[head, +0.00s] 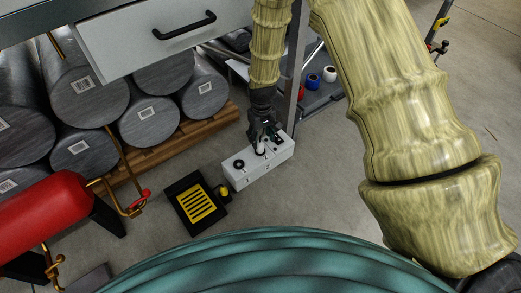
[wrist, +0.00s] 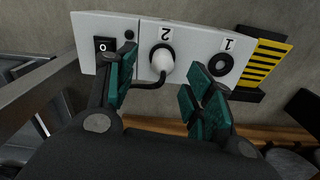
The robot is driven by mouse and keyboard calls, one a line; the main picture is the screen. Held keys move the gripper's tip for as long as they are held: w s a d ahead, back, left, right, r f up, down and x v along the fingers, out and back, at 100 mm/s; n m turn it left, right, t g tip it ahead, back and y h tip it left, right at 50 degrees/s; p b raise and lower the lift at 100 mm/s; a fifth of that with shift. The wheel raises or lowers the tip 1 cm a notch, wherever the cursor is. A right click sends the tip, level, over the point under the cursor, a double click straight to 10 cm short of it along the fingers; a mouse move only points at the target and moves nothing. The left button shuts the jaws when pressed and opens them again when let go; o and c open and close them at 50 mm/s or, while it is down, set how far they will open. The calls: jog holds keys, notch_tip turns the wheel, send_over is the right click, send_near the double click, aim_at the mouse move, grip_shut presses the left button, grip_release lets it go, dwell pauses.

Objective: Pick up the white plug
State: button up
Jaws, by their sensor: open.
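The white plug (wrist: 160,62) sits in the socket marked 2 on a white socket box (wrist: 93,29), with a dark cable running from it. The box also shows in the head view (head: 243,178), standing on the floor, and the plug (head: 260,152) shows there just below the fingers. My gripper (wrist: 160,88) is open, with teal finger pads on either side of the plug in the wrist view. The fingers look apart from the plug. In the head view my gripper (head: 264,143) is over the box and partly hides it.
The box has a black switch (wrist: 104,45) and an empty round socket marked 1 (wrist: 221,64). A black and yellow pedal (head: 197,205) lies beside the box. Grey cylinders (head: 150,115) lie on a wooden pallet, and a red cylinder (head: 45,215) is at left.

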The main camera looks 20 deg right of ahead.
aim_at(260, 142)
jog(key=shift+w+a+f+b, duration=0.15)
jog(key=shift+f+b, duration=0.8)
jog(key=shift+f, duration=0.55)
jog(key=shift+s+a+f+b, duration=0.1)
jog(key=shift+f+b, duration=0.8)
jog(key=shift+f, duration=0.55)
jog(key=shift+r, duration=0.1)
jog(key=c, duration=1.1)
